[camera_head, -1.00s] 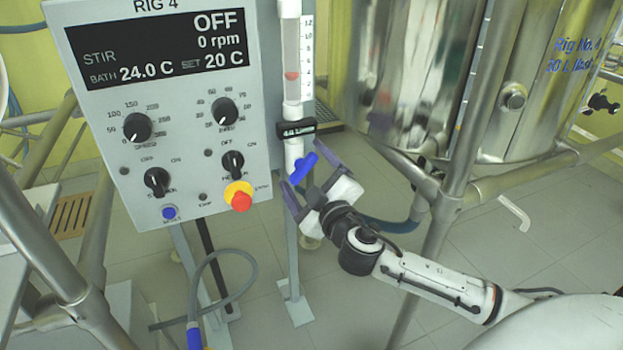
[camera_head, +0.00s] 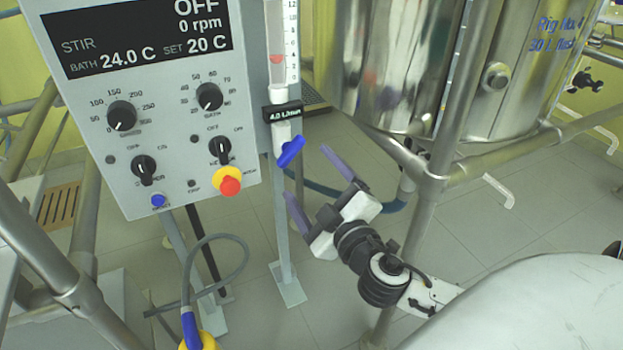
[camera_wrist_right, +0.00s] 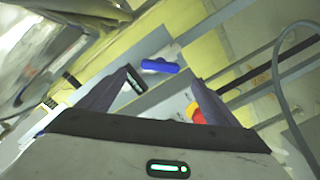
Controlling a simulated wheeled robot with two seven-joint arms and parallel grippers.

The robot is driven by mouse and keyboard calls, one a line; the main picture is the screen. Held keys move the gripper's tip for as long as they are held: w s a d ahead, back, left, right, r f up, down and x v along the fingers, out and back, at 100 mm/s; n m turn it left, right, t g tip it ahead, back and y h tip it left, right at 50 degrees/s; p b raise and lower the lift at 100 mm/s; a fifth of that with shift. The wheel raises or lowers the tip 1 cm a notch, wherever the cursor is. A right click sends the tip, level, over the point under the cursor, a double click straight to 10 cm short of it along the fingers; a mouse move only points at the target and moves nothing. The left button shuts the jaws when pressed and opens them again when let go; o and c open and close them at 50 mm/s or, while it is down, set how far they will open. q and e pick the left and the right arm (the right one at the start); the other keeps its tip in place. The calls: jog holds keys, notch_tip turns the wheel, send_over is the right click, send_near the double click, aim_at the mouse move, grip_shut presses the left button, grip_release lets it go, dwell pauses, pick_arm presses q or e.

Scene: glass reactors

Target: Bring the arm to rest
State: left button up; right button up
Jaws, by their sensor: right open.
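My right gripper (camera_head: 312,185) is open and empty in the head view, below and to the right of the blue valve handle (camera_head: 291,151). There is a gap between its fingers and the handle. The handle sits tilted at the bottom of the flow meter tube (camera_head: 279,60), whose black label reads about 4.0 L/min. In the right wrist view the blue handle (camera_wrist_right: 160,65) shows beyond and between the two open fingers (camera_wrist_right: 160,95). My left gripper is not in view.
The control panel (camera_head: 150,100) stands left of the gripper, with knobs and a red and yellow emergency button (camera_head: 229,184). A steel vessel (camera_head: 400,60) and its pipe frame (camera_head: 436,180) are behind and to the right. A hose (camera_head: 240,250) loops below the panel. Floor shows around the gripper.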

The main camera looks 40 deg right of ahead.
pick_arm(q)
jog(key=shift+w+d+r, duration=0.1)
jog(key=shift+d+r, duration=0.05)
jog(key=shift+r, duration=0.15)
